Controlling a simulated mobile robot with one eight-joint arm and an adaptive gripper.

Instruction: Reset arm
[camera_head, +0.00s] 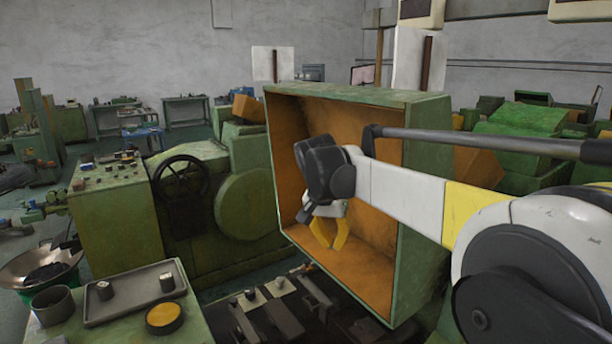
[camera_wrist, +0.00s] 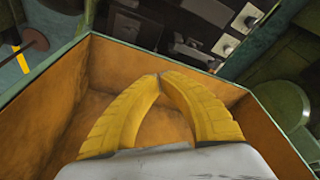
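My gripper (camera_head: 333,246) has two yellow ribbed fingers and hangs from my white, black and yellow arm. It is in front of the orange inside of a large green open box-shaped housing (camera_head: 426,230). In the wrist view the gripper (camera_wrist: 159,77) is shut, with its curved fingertips meeting. Nothing shows between the fingers. The orange inner walls of the housing (camera_wrist: 63,101) lie around and behind the fingers in that view.
A green machine with a black handwheel (camera_head: 180,179) stands left of the housing. A grey tray (camera_head: 135,296) with small metal parts, a dark cup (camera_head: 54,306) and a yellow-topped round tin (camera_head: 164,317) sit on a green surface at front left. Metal bars (camera_head: 275,315) lie below the housing.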

